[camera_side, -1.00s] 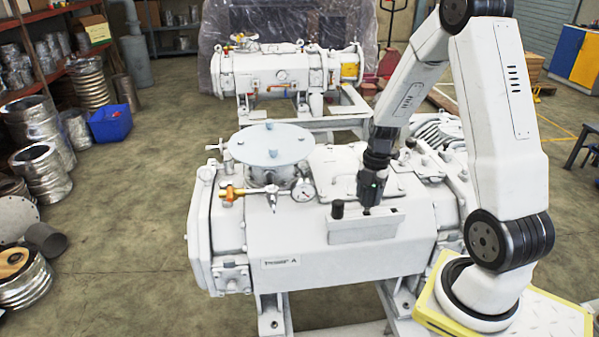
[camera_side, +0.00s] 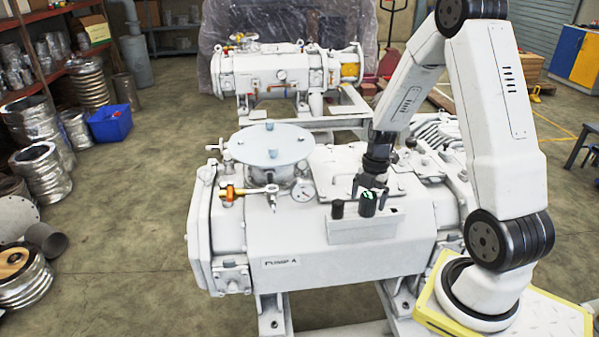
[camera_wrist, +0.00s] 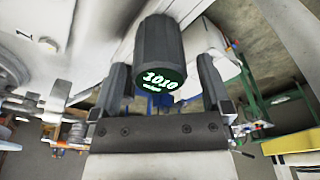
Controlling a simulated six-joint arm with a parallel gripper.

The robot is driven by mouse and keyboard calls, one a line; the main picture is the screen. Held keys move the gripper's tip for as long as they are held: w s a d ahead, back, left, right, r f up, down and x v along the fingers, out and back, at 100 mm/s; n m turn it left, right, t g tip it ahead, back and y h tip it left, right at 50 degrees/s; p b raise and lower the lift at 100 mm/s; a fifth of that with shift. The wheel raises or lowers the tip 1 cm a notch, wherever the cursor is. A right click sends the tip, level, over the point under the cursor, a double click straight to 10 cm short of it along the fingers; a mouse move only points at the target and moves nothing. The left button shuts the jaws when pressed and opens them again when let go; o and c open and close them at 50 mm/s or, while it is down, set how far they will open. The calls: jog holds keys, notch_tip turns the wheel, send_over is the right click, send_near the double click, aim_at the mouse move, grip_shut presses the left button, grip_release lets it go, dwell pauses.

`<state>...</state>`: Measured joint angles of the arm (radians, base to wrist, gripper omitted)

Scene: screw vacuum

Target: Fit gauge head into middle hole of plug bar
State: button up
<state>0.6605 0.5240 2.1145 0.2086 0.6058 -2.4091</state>
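The gauge head (camera_side: 368,204) is a dark cylinder with a lit green display. It stands at about the middle of the pale plug bar (camera_side: 362,231) on the pump's front. In the wrist view the gauge head (camera_wrist: 160,62) reads 1010. My gripper (camera_side: 371,184) is just above and behind it in the side view. In the wrist view my gripper (camera_wrist: 164,72) has its fingers apart on either side of the gauge head, with gaps showing. The hole and the gauge head's lower end are hidden, so I cannot tell how deep it sits.
A short black plug (camera_side: 337,209) stands at the bar's left end. The pump (camera_side: 340,258) carries a blue-grey round flange (camera_side: 270,146), a brass-handled valve (camera_side: 238,192) and a dial gauge (camera_side: 303,190) left of the bar. The space in front of the bar is clear.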

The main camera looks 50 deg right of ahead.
jog(key=shift+r, duration=0.15)
notch_tip(320, 180, up, 13)
jog(key=d, duration=0.1)
jog(key=shift+d, duration=0.4)
dwell(0.4)
jog(key=shift+a, duration=0.1)
dwell(0.4)
jog(key=a+f+m+t+h, duration=0.1)
jog(key=a+f+m, duration=0.2)
jog(key=a+m, duration=0.6)
jog(key=s+a+f+m+t, duration=0.1)
jog(key=a+f+m, duration=0.1)
jog(key=a+m, duration=0.7)
jog(key=shift+s+a+f+t+h, duration=0.2)
jog(key=shift+a+f+t+h, duration=0.15)
jog(key=shift+a, duration=1.6)
